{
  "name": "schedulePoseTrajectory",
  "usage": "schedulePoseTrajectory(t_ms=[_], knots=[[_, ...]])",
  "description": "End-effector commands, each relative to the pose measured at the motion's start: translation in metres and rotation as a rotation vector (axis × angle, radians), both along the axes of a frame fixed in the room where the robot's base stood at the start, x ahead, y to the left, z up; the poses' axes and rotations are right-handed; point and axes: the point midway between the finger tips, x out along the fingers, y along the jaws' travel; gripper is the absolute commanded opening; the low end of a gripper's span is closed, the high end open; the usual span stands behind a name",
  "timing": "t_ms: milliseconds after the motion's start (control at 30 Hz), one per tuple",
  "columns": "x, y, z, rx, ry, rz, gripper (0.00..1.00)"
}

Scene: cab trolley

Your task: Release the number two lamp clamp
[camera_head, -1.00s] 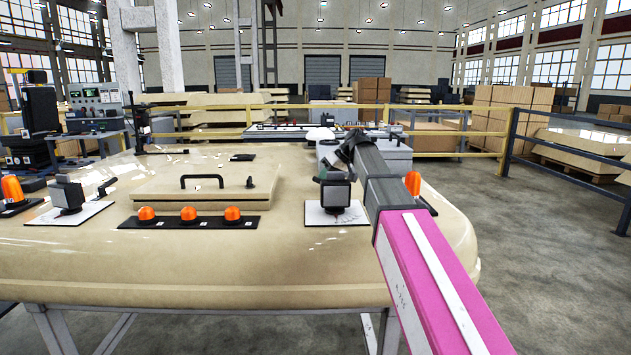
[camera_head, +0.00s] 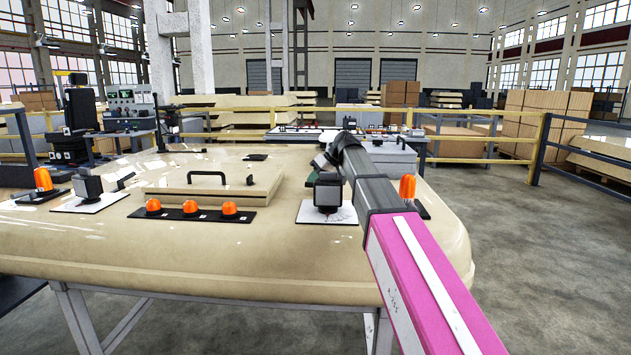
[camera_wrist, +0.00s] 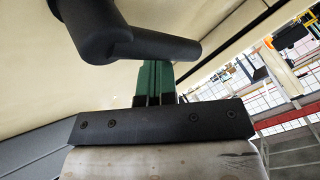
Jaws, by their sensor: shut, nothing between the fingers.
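A black lamp head (camera_head: 328,192) stands on a white plate (camera_head: 345,213) at the right end of the cream cab shell. A second black lamp (camera_head: 88,187) stands on a white plate at the left, with a dark lever (camera_head: 122,182) beside it. I cannot read which is number two. In the wrist view, my gripper (camera_wrist: 154,82) has green fingers, shut and empty. A dark clamp lever (camera_wrist: 150,45) with a rounded hub crosses at their tips; I cannot tell whether they touch.
Three orange beacons (camera_head: 190,210) sit on a black strip in front of a hatch (camera_head: 212,187) with a black handle. Single orange beacons stand at the left (camera_head: 43,179) and right (camera_head: 407,188). Open floor (camera_head: 560,260) lies to the right.

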Motion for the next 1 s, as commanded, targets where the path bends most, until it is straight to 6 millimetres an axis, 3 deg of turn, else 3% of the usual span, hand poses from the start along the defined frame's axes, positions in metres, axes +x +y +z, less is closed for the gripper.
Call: schedulePoseTrajectory(t_ms=[733, 1000], knots=[[-0.004, 0.002, -0.001, -0.001, 0.002, 0.001, 0.0], [0.013, 0.006, -0.003, -0.001, 0.001, 0.0, 0.0]])
